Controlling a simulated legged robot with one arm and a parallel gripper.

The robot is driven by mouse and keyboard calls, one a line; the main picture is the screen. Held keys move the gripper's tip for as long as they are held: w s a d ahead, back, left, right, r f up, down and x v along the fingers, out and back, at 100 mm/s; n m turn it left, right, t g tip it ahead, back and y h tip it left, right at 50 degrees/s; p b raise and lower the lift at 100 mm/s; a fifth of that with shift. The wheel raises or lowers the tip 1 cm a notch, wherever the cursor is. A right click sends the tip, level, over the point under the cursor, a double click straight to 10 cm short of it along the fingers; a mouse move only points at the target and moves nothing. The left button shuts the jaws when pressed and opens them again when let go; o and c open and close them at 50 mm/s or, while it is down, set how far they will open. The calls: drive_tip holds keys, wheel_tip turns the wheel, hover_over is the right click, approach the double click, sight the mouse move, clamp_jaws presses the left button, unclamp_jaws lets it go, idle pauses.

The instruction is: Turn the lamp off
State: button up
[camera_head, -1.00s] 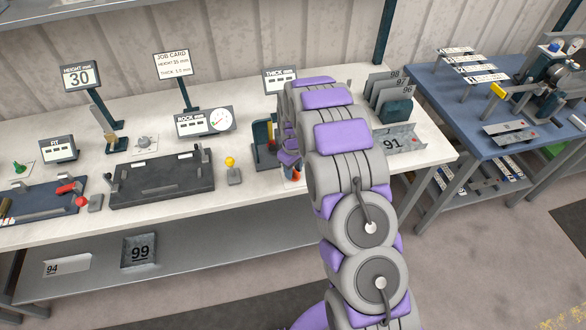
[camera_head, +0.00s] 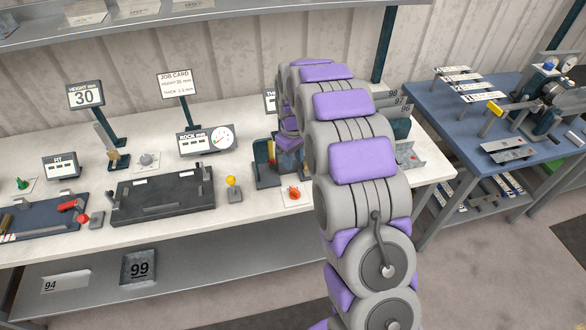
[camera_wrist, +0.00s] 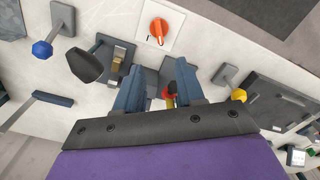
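An orange-red rotary knob (camera_head: 294,194) sits on a white plate on the bench. In the wrist view the knob (camera_wrist: 158,28) is at the top, beyond my fingertips and apart from them.
A blue stand (camera_head: 266,172) with red and yellow parts is close to my gripper. A dark fixture plate (camera_head: 160,195) lies left of the yellow dome. A blue table (camera_head: 450,105) with a machine stands at the right.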

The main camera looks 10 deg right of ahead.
wheel_tip(320, 180, up, 3)
drive_tip(key=shift+w+f, duration=0.1)
drive_tip(key=shift+f, duration=0.1)
idle(0.5)
